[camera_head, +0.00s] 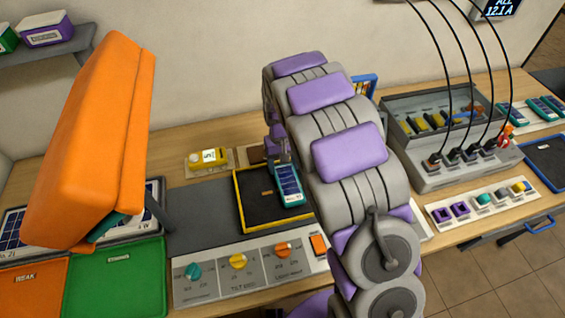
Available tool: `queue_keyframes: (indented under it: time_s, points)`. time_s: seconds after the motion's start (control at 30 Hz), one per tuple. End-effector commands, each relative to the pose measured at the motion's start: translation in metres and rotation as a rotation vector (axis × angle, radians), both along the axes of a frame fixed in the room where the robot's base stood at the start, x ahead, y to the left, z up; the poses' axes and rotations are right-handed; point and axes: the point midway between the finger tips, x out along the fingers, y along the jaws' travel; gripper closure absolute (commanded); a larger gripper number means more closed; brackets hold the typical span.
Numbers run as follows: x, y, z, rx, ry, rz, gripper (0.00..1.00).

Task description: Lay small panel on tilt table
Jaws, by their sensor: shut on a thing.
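A small blue solar panel (289,185) with a pale teal edge is held by my gripper (284,161). My gripper points down behind my arm, which hides part of it. The jaws are shut at the panel's upper end. The panel is over the right part of a black surface with a yellow frame (239,203), which looks like the tilt table. I cannot tell whether the panel touches that surface. The right side of the frame is hidden by my arm.
A control strip with coloured knobs (238,262) lies in front of the yellow frame. A yellow meter (207,160) stands behind it. Green (115,281) and orange (36,287) trays are at front left. A grey cabled box (455,165) stands at right.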

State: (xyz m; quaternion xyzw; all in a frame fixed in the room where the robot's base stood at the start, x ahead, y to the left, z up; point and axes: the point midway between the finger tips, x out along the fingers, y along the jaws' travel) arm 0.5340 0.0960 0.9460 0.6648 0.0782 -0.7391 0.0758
Motion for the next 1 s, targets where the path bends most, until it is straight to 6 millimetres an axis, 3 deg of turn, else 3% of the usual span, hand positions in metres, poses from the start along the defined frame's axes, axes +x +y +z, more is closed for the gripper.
queue_keyframes:
  time_s: [0.17,0.57,0.97,1.0]
  points:
    - [0.000,0.006,-0.003,-0.006,0.001,0.004,0.68]
    - [0.000,-0.007,-0.009,0.007,0.000,0.001,0.68]
    - [-0.001,0.004,-0.021,-0.004,0.009,0.003,0.68]
    - [-0.001,0.005,-0.021,-0.004,0.010,0.003,0.29]
